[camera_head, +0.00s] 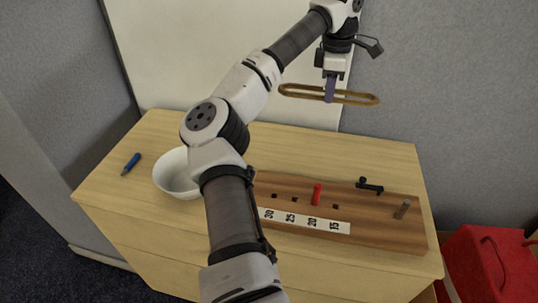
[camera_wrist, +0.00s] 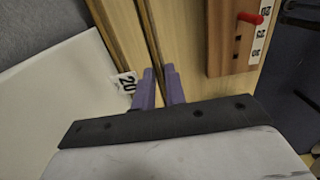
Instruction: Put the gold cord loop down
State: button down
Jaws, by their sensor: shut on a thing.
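The gold cord loop (camera_head: 358,97) is a long, narrow oval held in the air above the back right of the table. My gripper (camera_head: 330,98), with purple fingers, is shut on it near its middle. The loop is apart from the table (camera_head: 170,130).
A white bowl (camera_head: 172,178) and a blue marker (camera_head: 131,163) are at left. A red case (camera_head: 490,265) stands right of the table.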

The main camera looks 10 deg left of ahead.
aim_at(318, 158)
notch_tip(318, 158, down, 20)
jog(key=p, duration=0.3)
jog(key=shift+r, duration=0.1)
jog(key=c, duration=1.5)
grip_release()
jog(key=shift+o, duration=0.2)
notch_tip(318, 158, up, 12)
jog(key=b, duration=0.2)
jog(key=shift+s, duration=0.15)
